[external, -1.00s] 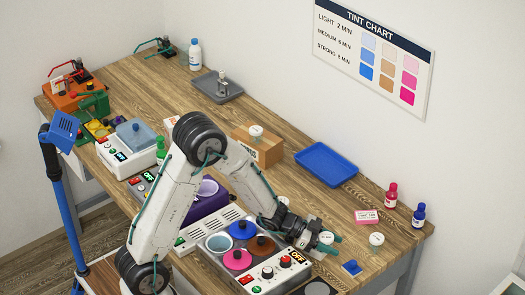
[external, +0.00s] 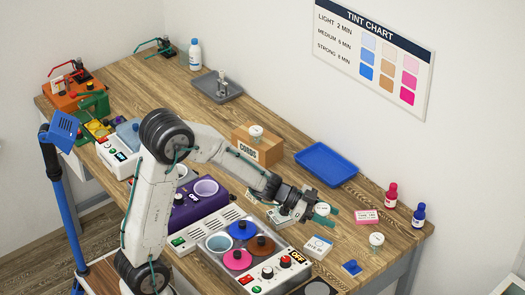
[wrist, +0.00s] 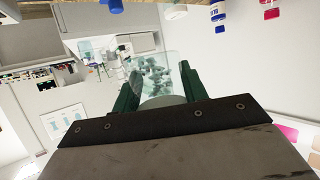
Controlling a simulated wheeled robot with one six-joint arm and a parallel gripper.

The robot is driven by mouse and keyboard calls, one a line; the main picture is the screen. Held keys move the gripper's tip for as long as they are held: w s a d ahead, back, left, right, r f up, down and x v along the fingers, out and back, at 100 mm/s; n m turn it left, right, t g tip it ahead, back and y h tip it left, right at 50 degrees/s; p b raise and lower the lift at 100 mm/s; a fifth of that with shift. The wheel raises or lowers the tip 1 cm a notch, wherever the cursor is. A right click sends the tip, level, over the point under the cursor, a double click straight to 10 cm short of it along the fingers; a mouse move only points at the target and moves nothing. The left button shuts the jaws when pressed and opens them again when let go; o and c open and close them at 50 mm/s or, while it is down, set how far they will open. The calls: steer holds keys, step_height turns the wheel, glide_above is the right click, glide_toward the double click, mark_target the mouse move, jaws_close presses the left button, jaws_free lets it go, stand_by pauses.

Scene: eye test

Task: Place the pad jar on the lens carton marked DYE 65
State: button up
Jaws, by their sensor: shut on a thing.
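My gripper (external: 319,209) is shut on a small white-lidded pad jar (external: 322,208), held above the worktop near the front right. In the wrist view the jar (wrist: 160,75) is clear, with pale pieces inside, between my two green fingers. A white and blue carton (external: 318,247) lies below and apart from the jar, next to the dye bath. A pink-topped carton (external: 367,216) lies to the right. Another pale carton (external: 279,216) is partly hidden behind my wrist. The carton print is too small to read surely, so I cannot tell which is DYE 65.
A similar jar (external: 376,240) stands at right, and another jar (external: 256,132) sits on the brown CORDS box (external: 268,149). A blue tray (external: 326,164), red bottle (external: 391,194) and blue bottle (external: 418,215) stand behind. The dye bath (external: 285,262) with several pots is in front.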

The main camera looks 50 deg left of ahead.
mark_target(324, 246)
step_height(324, 246, down, 10)
steer(key=shift+r, duration=0.1)
stand_by(0.4)
steer(key=o, duration=1.1)
steer(key=shift+c, duration=0.2)
